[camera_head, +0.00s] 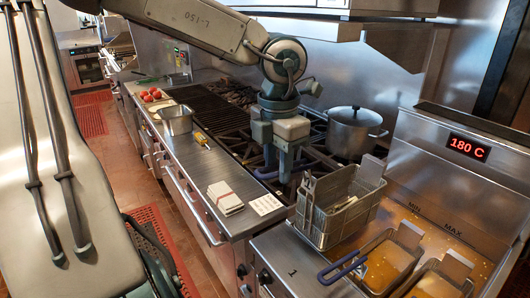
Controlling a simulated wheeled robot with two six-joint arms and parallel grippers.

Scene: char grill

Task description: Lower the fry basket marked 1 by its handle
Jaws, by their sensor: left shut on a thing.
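A wire fry basket (340,208) hangs raised and looks level, above the left end of the fryer. A "1" (292,273) is marked on the fryer's front panel below it. Its blue handle (264,173) reaches left to my left gripper (284,175), which points down and is shut on this handle. The fingers hide part of the grip. A second blue handle (343,269) sits lower, at a basket (390,265) down in the oil. What lies directly under the raised basket is hidden. My right gripper is not in view.
The fryer display (468,147) reads 180 C. A steel pot (354,133) stands on the burners behind the raised basket. Another basket (440,282) sits at the right.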

